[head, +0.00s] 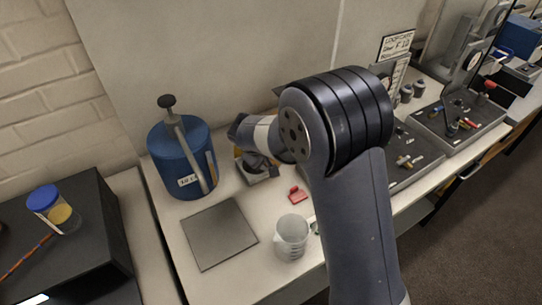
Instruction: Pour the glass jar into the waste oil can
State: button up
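A blue can (172,162) with a dark knob and lever on top and a small white label stands upright at the back left of the light bench; it looks like the waste oil can. A clear jar (66,216) with a blue lid and yellow contents sits on a black box at the far left. A clear, marked cup (291,240) stands open on the bench near the front; I cannot tell its contents. My gripper (262,168) is right of the blue can, small and partly hidden by my arm. Its fingers are not clear.
A flat grey plate (220,234) lies on the bench before the blue can. A small red object (298,194) lies right of it. The black box (105,225) stands at left. Grey trays with fittings (455,125) fill the right side, with a sign (397,45) behind.

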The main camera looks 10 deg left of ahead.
jog(key=shift+w+a+f+n+g+h+p, duration=0.15)
jog(key=shift+a+n+g+h+p, duration=0.15)
jog(key=shift+h+p, duration=0.65)
jog(key=shift+w+a+f+n+g+h+p, duration=0.15)
jog(key=shift+n+g+h+p, duration=0.2)
jog(key=shift+h+p, duration=0.6)
dwell(2.0)
jog(key=shift+a+r+h+p, duration=0.25)
jog(key=shift+r+h+p, duration=0.1)
jog(key=shift+h+p, duration=0.15)
dwell(1.3)
jog(key=shift+a+r+n+g+h, duration=0.15)
jog(key=shift+n+g+h, duration=0.2)
jog(key=shift+h, duration=0.35)
dwell(1.3)
